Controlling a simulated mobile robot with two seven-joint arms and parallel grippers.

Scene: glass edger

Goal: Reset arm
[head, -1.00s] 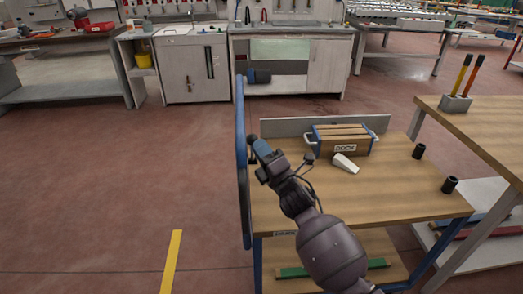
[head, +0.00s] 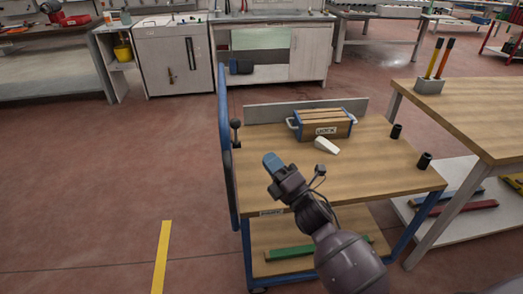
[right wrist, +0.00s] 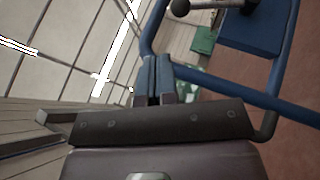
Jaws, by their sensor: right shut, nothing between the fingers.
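My right gripper (head: 272,162) is over the left part of the wooden work table in the head view. Its blue fingers are together with nothing between them. The right wrist view shows the same shut fingers (right wrist: 154,78) in front of a blue tubular frame (right wrist: 225,92). In the head view that blue frame (head: 224,150) stands upright at the table's left edge, with a dark knob (head: 236,124) beside it. The gripper is to the right of the frame and apart from the knob. My left gripper is not in view.
On the wooden table (head: 350,180) stand a labelled wooden box (head: 325,122), a white wedge-shaped object (head: 326,146) and two black cups (head: 424,162). Open floor (head: 100,180) lies to the left.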

